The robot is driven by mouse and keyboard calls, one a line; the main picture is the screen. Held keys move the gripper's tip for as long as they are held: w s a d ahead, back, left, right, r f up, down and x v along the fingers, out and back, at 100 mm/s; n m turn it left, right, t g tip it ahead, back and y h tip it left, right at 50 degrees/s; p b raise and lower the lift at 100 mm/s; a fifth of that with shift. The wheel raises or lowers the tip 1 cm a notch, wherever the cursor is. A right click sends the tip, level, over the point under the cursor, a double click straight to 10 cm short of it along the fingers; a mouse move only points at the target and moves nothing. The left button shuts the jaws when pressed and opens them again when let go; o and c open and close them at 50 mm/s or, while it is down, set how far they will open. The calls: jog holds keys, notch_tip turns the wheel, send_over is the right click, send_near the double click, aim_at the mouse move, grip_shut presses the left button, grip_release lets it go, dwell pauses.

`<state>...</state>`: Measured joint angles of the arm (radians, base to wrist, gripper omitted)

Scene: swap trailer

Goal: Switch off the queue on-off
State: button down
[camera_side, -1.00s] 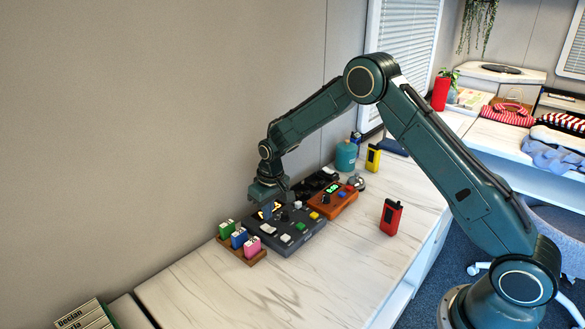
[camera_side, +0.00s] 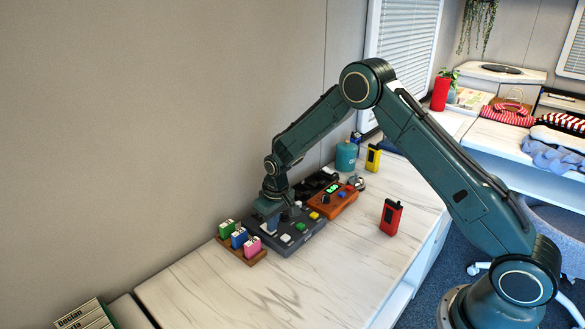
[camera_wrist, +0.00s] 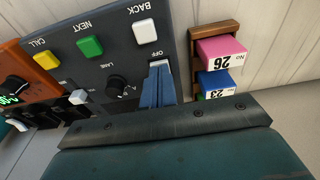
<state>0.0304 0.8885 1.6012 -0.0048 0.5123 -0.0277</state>
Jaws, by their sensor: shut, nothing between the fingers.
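The dark grey queue console (camera_side: 306,241) lies on the white marble-look counter. In the wrist view its panel (camera_wrist: 115,45) carries a yellow CALL button (camera_wrist: 46,60), a green NEXT button (camera_wrist: 90,46), a white BACK button (camera_wrist: 144,32) and a black LANE knob (camera_wrist: 119,85). An OFF label (camera_wrist: 156,54) sits just past my fingertips. A small pale part (camera_wrist: 159,63) shows by the label, at the tips. My gripper (camera_wrist: 158,75) is shut, its blue fingers low over the console. The fingers hide most of the on-off switch; I cannot tell its position or whether they touch it.
A wooden rack (camera_side: 258,260) with green, blue and pink ticket blocks stands close left of the console. An orange-brown device (camera_side: 340,202) adjoins it on the right. A red handheld (camera_side: 391,217) stands farther right. The front counter is clear.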

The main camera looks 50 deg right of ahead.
jog(key=shift+w, duration=0.2)
jog(key=shift+w+r, duration=0.15)
jog(key=shift+w, duration=0.4)
jog(key=shift+r, duration=0.1)
dwell(0.3)
jog(key=shift+w+r, duration=0.1)
jog(key=shift+r, duration=0.6)
jog(key=s+r, duration=0.4)
jog(key=r, duration=0.7)
jog(key=shift+r, duration=0.3)
